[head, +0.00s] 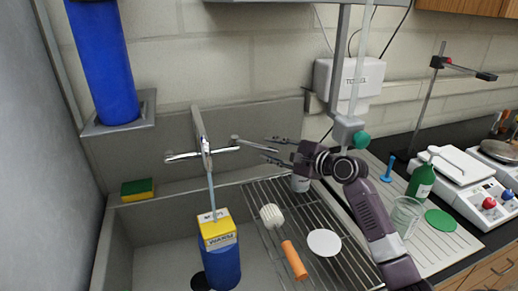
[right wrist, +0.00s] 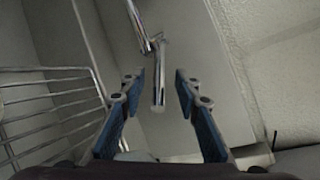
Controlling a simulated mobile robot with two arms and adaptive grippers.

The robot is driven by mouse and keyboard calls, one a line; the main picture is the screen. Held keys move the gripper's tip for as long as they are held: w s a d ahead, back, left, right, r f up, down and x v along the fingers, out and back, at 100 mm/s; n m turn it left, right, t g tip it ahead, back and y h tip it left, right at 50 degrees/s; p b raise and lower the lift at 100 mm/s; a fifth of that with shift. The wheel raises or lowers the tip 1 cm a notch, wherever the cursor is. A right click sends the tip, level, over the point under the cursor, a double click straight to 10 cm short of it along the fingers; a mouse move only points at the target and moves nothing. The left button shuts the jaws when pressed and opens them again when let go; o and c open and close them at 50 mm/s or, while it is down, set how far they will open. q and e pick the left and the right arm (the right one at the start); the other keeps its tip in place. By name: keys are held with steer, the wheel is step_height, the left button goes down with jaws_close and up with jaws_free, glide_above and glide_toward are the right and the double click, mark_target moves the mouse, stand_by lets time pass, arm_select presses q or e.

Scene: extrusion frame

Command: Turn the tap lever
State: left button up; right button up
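The chrome tap (head: 206,146) is on the wall behind the sink, with a thin pale stream below its spout. Its lever (head: 250,145) sticks out to the right. In the right wrist view the lever (right wrist: 159,88) is a metal bar whose end lies between my fingertips, with a gap on both sides. My right gripper (head: 272,149) is open around the lever's end, and its blue-padded fingers (right wrist: 160,88) do not appear to touch it. My left gripper is not in view.
A blue container with a yellow top (head: 220,258) stands in the sink under the tap. A wire drying rack (head: 330,272) holds a white-headed brush (head: 272,215) and a white disc (head: 324,243). A sponge (head: 137,188) lies on the left rim. A blue cylinder (head: 105,70) hangs upper left.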

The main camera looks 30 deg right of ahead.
mark_target(264, 148)
steer(key=x, duration=0.1)
steer(key=b+x, duration=0.1)
steer(key=x, duration=0.1)
steer(key=b+x, duration=0.1)
steer(key=x, duration=0.1)
steer(key=shift+f, duration=0.25)
steer(key=shift+w, duration=0.2)
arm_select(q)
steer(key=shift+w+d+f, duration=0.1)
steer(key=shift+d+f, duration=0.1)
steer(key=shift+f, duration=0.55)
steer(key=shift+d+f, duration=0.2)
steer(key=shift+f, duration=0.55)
arm_select(e)
steer(key=shift+w+r, duration=0.1)
steer(key=c, duration=0.7)
jaws_close()
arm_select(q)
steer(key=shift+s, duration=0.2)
